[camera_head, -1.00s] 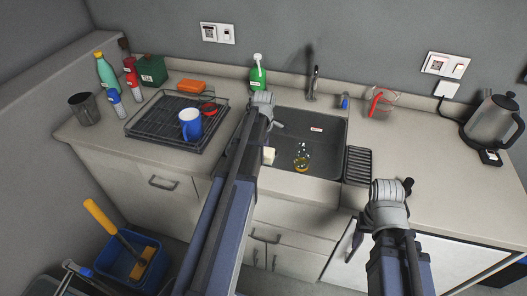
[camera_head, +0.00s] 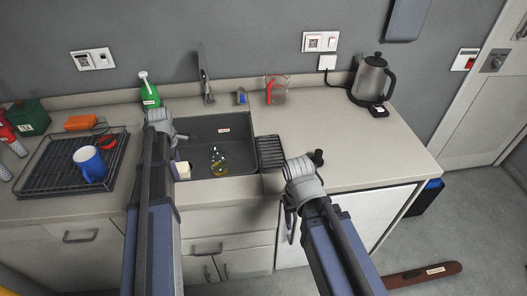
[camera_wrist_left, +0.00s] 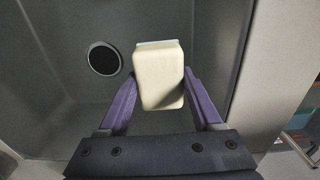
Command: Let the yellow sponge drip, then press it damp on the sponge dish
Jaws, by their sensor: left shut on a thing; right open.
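My left gripper (camera_head: 178,162) is shut on a pale yellow sponge (camera_head: 183,171) at the left side of the dark sink (camera_head: 230,128). In the left wrist view the sponge (camera_wrist_left: 159,85) sits between the purple fingers, over the basin with its round drain (camera_wrist_left: 104,58). I see no drops falling from it. A dark ribbed dish (camera_head: 271,153), which looks like the sponge dish, lies empty on the counter at the sink's right edge. My right gripper (camera_head: 291,222) is in front of the counter, below the ribbed dish, and is open; its fingers are partly hidden by its wrist.
A clear vessel with yellow liquid (camera_head: 218,160) stands in the sink. The tap (camera_head: 206,75) and green soap bottle (camera_head: 148,92) are behind it. A rack with a blue mug (camera_head: 90,164) is left.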

